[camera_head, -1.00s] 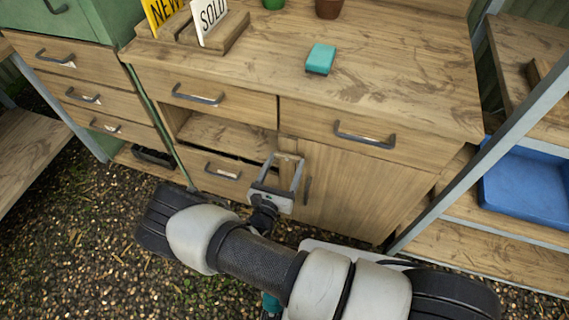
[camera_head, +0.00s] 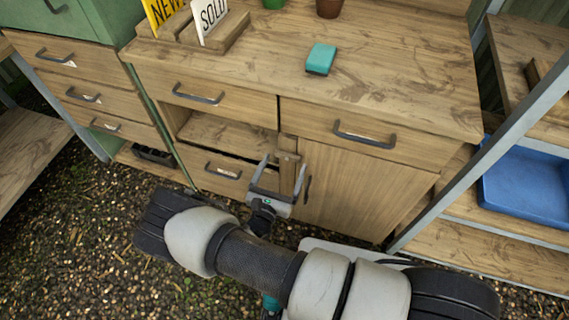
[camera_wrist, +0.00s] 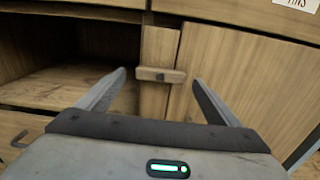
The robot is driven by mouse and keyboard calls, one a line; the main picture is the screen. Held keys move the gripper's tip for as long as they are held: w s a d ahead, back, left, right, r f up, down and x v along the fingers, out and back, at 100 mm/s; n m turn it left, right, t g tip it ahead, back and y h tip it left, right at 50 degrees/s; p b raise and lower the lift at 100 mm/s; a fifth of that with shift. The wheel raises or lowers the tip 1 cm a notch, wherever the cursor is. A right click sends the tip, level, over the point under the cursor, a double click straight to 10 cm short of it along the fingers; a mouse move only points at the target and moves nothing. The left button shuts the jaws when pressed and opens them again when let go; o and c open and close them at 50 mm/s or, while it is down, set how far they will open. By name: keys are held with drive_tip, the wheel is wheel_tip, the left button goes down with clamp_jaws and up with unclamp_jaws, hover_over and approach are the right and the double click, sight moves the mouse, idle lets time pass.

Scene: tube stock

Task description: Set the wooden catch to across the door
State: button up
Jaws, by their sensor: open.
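In the head view the catch (camera_head: 288,157) is small, beside the closed door (camera_head: 355,190). My gripper (camera_head: 284,163) is open and empty. In the wrist view its fingers (camera_wrist: 160,77) are to the left and right of the catch, apart from it.
An open compartment (camera_head: 228,134) is left of the upright, with drawers above and below. A dark door handle (camera_head: 307,189) stands close to my right finger. A teal box (camera_head: 321,58) and a sign holder (camera_head: 225,40) are on the worktop. A blue tray (camera_head: 525,190) sits on the right shelf.

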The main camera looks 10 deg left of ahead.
drive_tip(key=s+a+p, duration=0.1)
drive_tip(key=s, duration=1.5)
drive_tip(key=shift+a, duration=0.1)
